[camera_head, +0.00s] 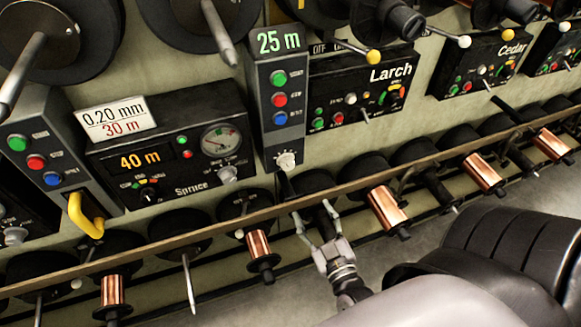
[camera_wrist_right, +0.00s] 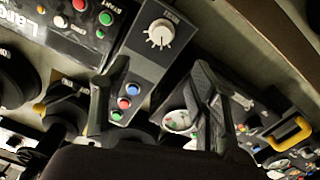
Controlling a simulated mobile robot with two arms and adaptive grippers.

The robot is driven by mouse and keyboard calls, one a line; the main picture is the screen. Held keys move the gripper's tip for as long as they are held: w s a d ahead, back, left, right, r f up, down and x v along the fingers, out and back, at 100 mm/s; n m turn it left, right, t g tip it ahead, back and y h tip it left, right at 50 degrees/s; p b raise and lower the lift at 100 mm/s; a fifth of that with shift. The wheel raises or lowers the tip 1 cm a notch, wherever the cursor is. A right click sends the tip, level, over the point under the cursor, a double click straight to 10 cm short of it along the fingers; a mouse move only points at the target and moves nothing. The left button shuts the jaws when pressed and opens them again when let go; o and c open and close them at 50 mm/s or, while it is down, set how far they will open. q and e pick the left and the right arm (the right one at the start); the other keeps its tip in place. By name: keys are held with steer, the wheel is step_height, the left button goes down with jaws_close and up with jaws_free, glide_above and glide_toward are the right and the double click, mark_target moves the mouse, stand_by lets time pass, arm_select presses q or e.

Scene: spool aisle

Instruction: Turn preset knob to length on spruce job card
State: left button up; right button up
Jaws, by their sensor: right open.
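The spruce panel (camera_head: 170,150) shows 40 m in orange, a round gauge and a pale knob (camera_head: 228,174) at its lower right. The job card (camera_head: 115,118) above it reads 0.20 mm and 30 m. To its right, a grey column (camera_head: 262,95) shows 25 m in green, with green, red and blue buttons and a white knob (camera_head: 286,160) at its foot. That white knob also shows in the right wrist view (camera_wrist_right: 159,33). My right gripper (camera_head: 313,210) is open and empty, below and right of the white knob, apart from it. My left gripper is out of view.
A long rail (camera_head: 220,222) with copper spools (camera_head: 387,208) runs below the panels, close to my right gripper. A yellow handle (camera_head: 85,215) sticks out at left. The Larch panel (camera_head: 360,95) is right of the column; rods and reels jut out above.

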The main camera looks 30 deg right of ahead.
glide_toward(289, 167)
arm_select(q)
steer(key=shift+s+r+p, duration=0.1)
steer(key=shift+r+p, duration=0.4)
arm_select(e)
steer(key=x, duration=0.9)
steer(key=shift+w, duration=0.35)
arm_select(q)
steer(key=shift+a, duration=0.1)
arm_select(e)
steer(key=c, duration=1.2)
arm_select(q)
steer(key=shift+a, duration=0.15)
arm_select(e)
steer(key=shift+o, duration=0.2)
